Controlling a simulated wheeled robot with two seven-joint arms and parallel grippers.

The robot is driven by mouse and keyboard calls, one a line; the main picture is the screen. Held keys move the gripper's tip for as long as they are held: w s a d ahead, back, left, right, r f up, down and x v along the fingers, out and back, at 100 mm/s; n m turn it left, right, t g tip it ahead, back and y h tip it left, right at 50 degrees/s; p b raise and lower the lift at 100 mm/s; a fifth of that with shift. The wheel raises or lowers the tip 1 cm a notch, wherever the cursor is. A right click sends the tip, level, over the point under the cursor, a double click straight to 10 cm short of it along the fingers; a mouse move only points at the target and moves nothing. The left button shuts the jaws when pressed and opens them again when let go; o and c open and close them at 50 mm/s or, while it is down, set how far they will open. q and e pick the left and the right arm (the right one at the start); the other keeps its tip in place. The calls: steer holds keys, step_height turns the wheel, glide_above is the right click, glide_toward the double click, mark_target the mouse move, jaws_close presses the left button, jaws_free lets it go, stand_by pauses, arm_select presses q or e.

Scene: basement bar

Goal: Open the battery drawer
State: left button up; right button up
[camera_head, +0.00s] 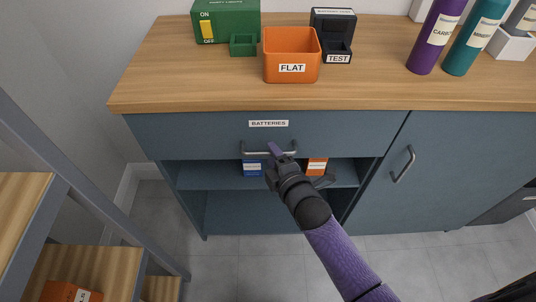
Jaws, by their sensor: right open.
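The battery drawer (200,135) is a blue-grey front under the wooden counter, with a white label reading BATTERIES (268,124). It looks shut, flush with the cabinet. Its metal bar handle (250,151) runs across the front below the label. My right gripper (285,160) is at the handle, near its middle and right part, with one purple-tipped finger overlapping the handle in the picture. It is open, and I cannot tell whether it touches the handle. The gripper hides part of the handle and the shelf behind. My left gripper is not in view.
An open shelf below the drawer holds a blue box (252,168) and an orange box (317,166). A cabinet door with a handle (403,164) is at right. On the counter (180,70) stand an orange FLAT bin (291,55), a TEST device (335,35) and bottles. Wooden shelving (90,265) stands at left.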

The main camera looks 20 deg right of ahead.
steer(key=shift+x, duration=0.75)
jaws_close()
stand_by(0.6)
stand_by(0.3)
